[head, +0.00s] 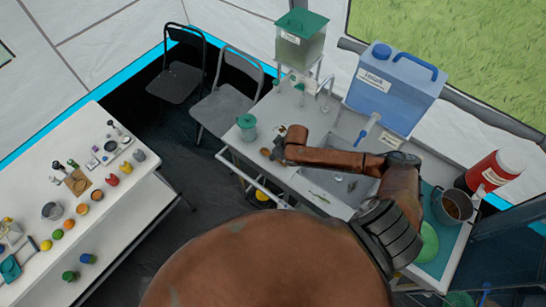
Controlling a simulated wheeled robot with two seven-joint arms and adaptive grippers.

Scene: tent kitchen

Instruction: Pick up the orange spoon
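I cannot make out the orange spoon for certain in the head view. My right arm reaches in from the lower right and bends left over the sink. Its gripper (275,153) is small and dark at the arm's left end, over the white counter (270,118) left of the sink. A small brownish shape shows at the gripper's tip, too small to tell whether it is a finger or an object. Whether the fingers are open or shut does not show. My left gripper is not in view.
A sink (345,188) lies under my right forearm. A blue water container (394,88) and a green-lidded dispenser (300,42) stand behind. A white table (135,205) with several items is at left. Two chairs (228,105) stand between.

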